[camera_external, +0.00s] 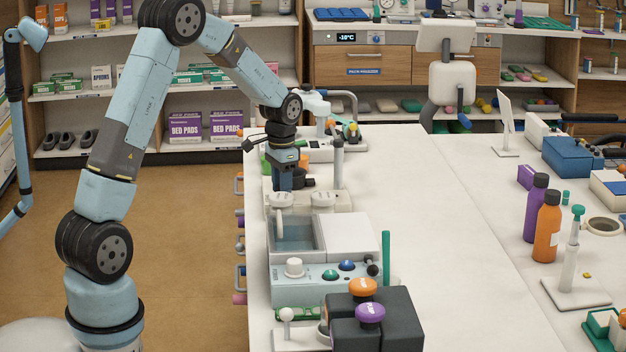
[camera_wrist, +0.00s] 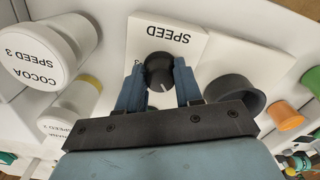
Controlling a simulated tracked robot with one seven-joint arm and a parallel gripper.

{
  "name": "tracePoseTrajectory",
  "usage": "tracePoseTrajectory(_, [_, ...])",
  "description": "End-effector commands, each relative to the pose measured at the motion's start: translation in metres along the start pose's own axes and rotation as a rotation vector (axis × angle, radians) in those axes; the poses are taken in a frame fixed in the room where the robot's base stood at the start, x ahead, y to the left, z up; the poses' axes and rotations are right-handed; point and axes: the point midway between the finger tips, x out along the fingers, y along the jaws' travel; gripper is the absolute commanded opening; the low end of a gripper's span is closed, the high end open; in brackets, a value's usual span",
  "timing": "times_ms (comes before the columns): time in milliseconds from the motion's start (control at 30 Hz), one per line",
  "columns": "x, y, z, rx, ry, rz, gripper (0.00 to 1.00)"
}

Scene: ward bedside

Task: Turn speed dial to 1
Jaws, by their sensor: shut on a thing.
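The speed dial (camera_wrist: 160,66) is a dark round knob on a white plate (camera_wrist: 190,42). The plate reads SPEED, upside down in the wrist view. My gripper (camera_wrist: 158,88) has its two blue fingers on either side of the dial and is shut on it. A short white pointer line shows on the dial's near side. A digit, seemingly 3, shows beside the left finger; other marks are hidden by the fingers. In the external view my gripper (camera_external: 284,186) points down behind the white-lidded machine, and the dial is hidden there.
White tubs stand left of the plate in the wrist view; one lid (camera_wrist: 33,62) reads COCOA SPEED 3. A dark round cup (camera_wrist: 236,92) is close on the right. In the external view, a machine with knobs (camera_external: 318,285) stands in front; open counter (camera_external: 430,220) lies right.

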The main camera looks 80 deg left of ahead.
Motion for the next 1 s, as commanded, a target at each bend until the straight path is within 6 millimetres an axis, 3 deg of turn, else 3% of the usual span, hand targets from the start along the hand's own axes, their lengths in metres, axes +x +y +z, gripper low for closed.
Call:
tracePoseTrajectory(300, [-0.0011,-0.0001,-0.0014,0.120,0.004,-0.001,0.04])
tracePoseTrajectory(833, [-0.0013,-0.0002,-0.0016,0.143,0.004,-0.001,0.04])
tracePoseTrajectory(867, [-0.0013,-0.0003,-0.0016,0.142,0.004,-0.001,0.36])
tracePoseTrajectory(1000, [-0.0010,-0.0003,-0.0012,0.142,0.003,-0.001,0.49])
